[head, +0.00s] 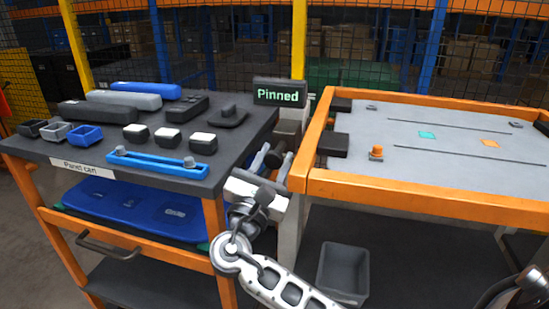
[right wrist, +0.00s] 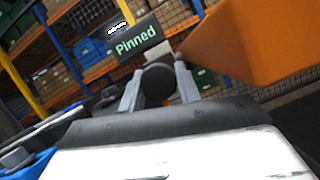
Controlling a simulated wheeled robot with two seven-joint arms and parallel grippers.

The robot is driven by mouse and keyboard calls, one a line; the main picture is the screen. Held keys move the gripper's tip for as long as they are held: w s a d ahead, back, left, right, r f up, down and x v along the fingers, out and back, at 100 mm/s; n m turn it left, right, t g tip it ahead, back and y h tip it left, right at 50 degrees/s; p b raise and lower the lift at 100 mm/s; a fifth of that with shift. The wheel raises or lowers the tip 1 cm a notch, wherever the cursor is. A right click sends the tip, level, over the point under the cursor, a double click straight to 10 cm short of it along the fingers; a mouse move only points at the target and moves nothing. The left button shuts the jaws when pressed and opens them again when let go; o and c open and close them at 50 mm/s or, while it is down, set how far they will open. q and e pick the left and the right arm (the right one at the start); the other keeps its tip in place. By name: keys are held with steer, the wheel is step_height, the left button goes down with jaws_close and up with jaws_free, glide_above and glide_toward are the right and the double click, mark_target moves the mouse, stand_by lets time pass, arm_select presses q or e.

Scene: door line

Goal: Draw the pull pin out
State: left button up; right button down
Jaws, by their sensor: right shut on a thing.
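The pull pin shows as a round dark knob (right wrist: 157,82) in the right wrist view, between the two grey fingers of my right gripper (right wrist: 159,92). In the head view my right gripper (head: 271,160) is at the gap between the dark-topped cart and the orange-framed table, shut on the knob. Most of the knob is hidden there by the fingers, and the pin's shaft cannot be made out. A dark sign (head: 278,94) above it reads "Pinned" in green; it also shows in the right wrist view (right wrist: 135,42).
The panel cart (head: 235,150) at left carries blue, grey and black parts. The orange-framed table (head: 430,187) is close on the right, with its near corner beside my gripper. A grey bin (head: 343,272) stands below. A mesh fence and shelves are behind.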

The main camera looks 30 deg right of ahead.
steer(key=shift+s+a+r+p, duration=0.1)
steer(key=shift+s+a+p, duration=0.35)
steer(key=shift+s+a, duration=0.5)
steer(key=shift+a, duration=0.15)
steer(key=shift+f, duration=0.2)
steer(key=c, duration=1.3)
jaws_free()
steer(key=shift+o, duration=0.2)
steer(key=shift+r, duration=0.1)
steer(key=shift+a, duration=0.15)
